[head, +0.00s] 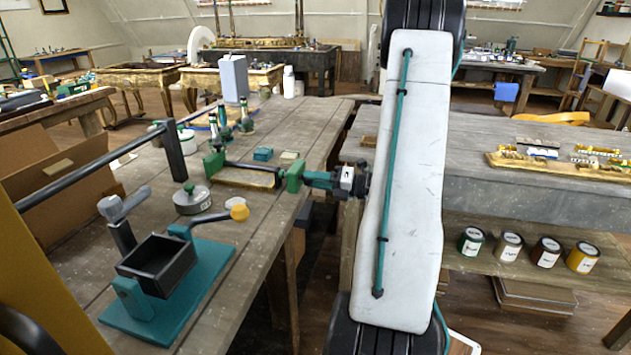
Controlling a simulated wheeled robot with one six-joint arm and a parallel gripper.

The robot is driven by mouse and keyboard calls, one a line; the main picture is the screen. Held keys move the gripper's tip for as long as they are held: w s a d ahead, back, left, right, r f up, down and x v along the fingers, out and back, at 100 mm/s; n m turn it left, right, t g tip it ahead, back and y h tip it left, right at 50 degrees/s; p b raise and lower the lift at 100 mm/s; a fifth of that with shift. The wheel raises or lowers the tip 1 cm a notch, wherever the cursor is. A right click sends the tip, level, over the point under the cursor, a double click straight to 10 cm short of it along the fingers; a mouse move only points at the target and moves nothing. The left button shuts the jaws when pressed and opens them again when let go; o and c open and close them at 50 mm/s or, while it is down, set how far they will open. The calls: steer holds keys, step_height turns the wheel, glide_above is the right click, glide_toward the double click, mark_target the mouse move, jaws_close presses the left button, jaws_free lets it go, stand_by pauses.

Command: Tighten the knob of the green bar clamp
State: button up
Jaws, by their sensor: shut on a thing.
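The green bar clamp (293,178) lies at the right edge of the near wooden bench, with a green jaw at each end and a dark bar between. A gilt piece (246,179) sits between its jaws. My gripper (312,182) reaches in from the right, level with the clamp's right end. It is shut on the clamp's knob there. The knob itself is mostly hidden by the fingers, so I cannot tell how far it is turned.
A teal fixture (216,266) with a black box stands at the bench front. Behind it are a round grey tin (192,200), green-topped bottles (246,117), a teal block (263,154) and a beige block (289,155). Paint cans (509,247) stand on a lower shelf at right.

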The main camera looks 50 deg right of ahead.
steer(key=shift+s+m, duration=0.1)
steer(key=shift+m, duration=1)
steer(key=o, duration=1)
steer(key=shift+d, duration=0.15)
steer(key=v, duration=0.7)
steer(key=shift+s, duration=0.4)
